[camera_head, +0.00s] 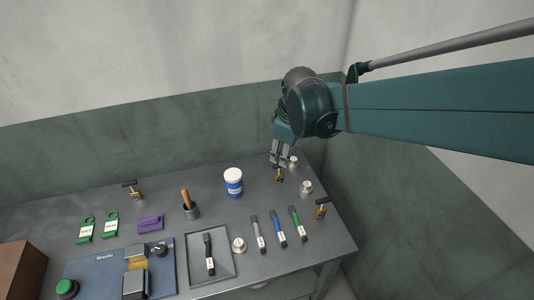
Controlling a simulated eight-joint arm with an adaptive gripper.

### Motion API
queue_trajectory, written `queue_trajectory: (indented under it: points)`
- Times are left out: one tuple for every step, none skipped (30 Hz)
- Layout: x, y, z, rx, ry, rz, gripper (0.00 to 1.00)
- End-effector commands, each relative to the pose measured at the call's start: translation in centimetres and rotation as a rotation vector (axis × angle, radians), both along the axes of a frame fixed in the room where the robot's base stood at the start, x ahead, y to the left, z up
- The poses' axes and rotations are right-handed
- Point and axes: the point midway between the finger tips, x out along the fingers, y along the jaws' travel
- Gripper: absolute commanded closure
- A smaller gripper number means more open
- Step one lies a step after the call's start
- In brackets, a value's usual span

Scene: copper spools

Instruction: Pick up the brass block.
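A brass-coloured block (138,264) sits on the blue board (96,272) at the lower left, between grey metal pieces of what looks like a vise. My gripper (279,162) is far from it, at the back right of the table, pointing down. Its fingers look spread apart, with nothing visible between them. A small brass-coloured fitting with a dark top (279,175) stands just below the fingertips; I cannot tell whether they touch it.
A brown box (20,270) stands left.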

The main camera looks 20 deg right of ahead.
Motion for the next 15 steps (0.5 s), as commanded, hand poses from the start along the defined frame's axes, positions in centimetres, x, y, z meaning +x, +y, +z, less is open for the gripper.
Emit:
queue_trajectory:
  points:
    - [0.7,-0.2,-0.5,-0.008,0.011,0.025,0.67]
    - [1.1,-0.2,-0.8,-0.013,0.018,0.041,0.67]
    - [1.6,-0.3,-1.2,-0.019,0.026,0.063,0.67]
    - [2.0,-0.4,-1.5,-0.024,0.032,0.079,0.67]
    - [2.3,-0.5,-1.8,-0.028,0.04,0.095,0.67]
    - [2.7,-0.6,-2.3,-0.034,0.049,0.116,0.67]
    - [3.1,-0.7,-2.6,-0.039,0.054,0.134,0.67]
    - [3.4,-0.8,-2.9,-0.043,0.06,0.149,0.67]
    - [3.9,-0.9,-3.4,-0.048,0.07,0.171,0.67]
    - [4.2,-1.0,-3.7,-0.053,0.077,0.188,0.67]
    - [4.6,-1.1,-4.1,-0.057,0.083,0.204,0.67]
    - [5.0,-1.2,-4.6,-0.061,0.09,0.226,0.67]
    - [5.4,-1.3,-4.9,-0.065,0.097,0.243,0.67]
    - [5.7,-1.3,-5.3,-0.067,0.105,0.259,0.67]
    - [6.1,-1.5,-5.8,-0.073,0.113,0.282,0.67]
